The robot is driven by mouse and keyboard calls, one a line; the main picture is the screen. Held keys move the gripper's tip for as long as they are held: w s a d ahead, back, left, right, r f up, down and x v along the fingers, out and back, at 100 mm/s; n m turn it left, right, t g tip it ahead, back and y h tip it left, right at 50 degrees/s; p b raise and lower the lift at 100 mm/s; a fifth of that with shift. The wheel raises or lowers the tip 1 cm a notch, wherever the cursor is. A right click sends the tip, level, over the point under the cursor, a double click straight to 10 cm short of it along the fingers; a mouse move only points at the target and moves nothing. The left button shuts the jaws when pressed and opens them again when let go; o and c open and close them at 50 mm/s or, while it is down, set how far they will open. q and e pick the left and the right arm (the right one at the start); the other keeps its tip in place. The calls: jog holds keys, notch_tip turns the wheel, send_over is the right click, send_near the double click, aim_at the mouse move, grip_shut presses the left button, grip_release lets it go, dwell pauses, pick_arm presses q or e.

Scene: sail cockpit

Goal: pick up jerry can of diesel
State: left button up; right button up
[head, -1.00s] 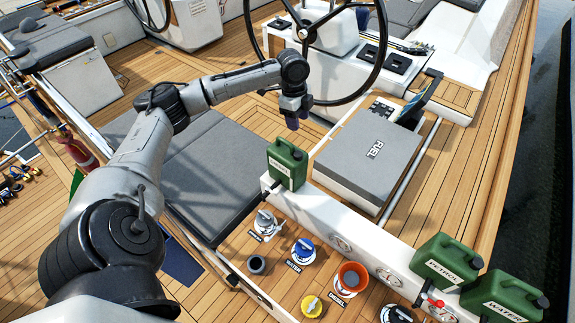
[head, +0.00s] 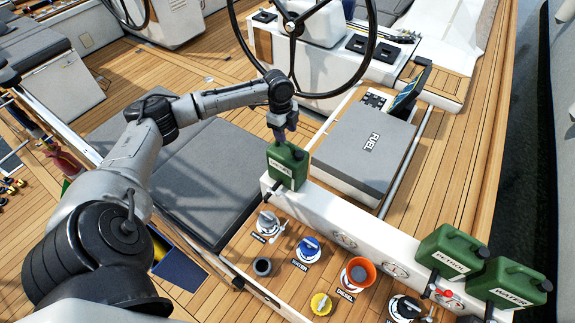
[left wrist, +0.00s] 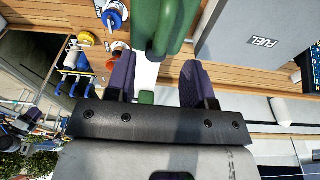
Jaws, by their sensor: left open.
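A green jerry can (head: 287,168) stands upright on the white ledge, left of the grey FUEL box. Its label is too small to read surely; the two other cans read PETROL and WATER. My left gripper (head: 283,136) points down just above this can's top in the head view. In the left wrist view my left gripper (left wrist: 157,78) is open, its purple fingers apart and nothing held between them. The green can (left wrist: 163,22) shows beyond the fingertips. My right gripper is not in view.
The PETROL can (head: 448,250) and WATER can (head: 505,284) stand at the right. An orange funnel (head: 358,273) sits in the DIESEL filler, near the blue WATER cap (head: 308,247). The FUEL box (head: 363,150) and steering wheel (head: 297,40) are close to my arm.

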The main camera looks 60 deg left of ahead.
aim_at(288, 143)
pick_arm(q)
jog(key=shift+w+d+f+p, duration=0.15)
jog(key=shift+f+p, duration=0.2)
jog(key=shift+f, duration=1.2)
jog(key=shift+w+d+f+p, duration=0.15)
jog(key=shift+f+p, duration=0.2)
jog(key=shift+f, duration=1.15)
jog(key=shift+s, duration=0.1)
jog(key=shift+c, duration=0.5)
grip_shut()
jog(key=shift+r, duration=0.2)
